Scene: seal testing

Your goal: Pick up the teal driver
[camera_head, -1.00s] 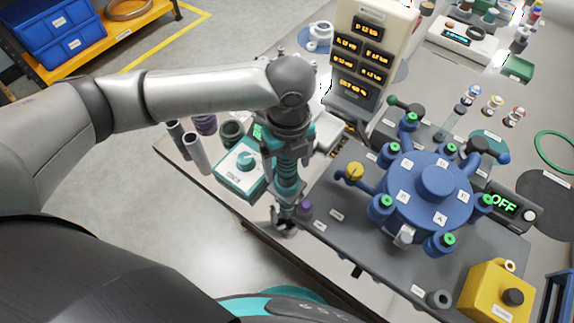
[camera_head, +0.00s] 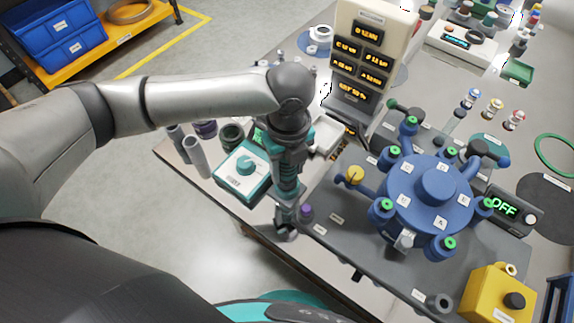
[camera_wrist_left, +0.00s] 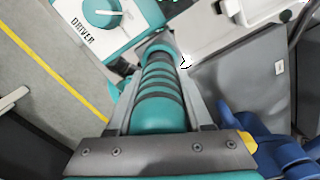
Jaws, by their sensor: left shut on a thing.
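The teal driver, a teal cylinder with dark bands (camera_wrist_left: 160,105), lies lengthwise between the two grey fingers of my left gripper (camera_wrist_left: 160,65) in the left wrist view. My left gripper (camera_head: 286,208) is shut on it and points down near the front edge of the table in the head view. There the driver (camera_head: 287,178) is partly hidden by the gripper and wrist. I cannot tell whether its far end touches the table. My right gripper is not in view.
A white and teal box labelled DRIVER (camera_head: 240,168) with a dial stands left of the gripper. A blue round fixture (camera_head: 430,200) with several arms stands to the right. A tall display panel (camera_head: 370,45) is behind. A yellow box (camera_head: 492,292) is at the lower right.

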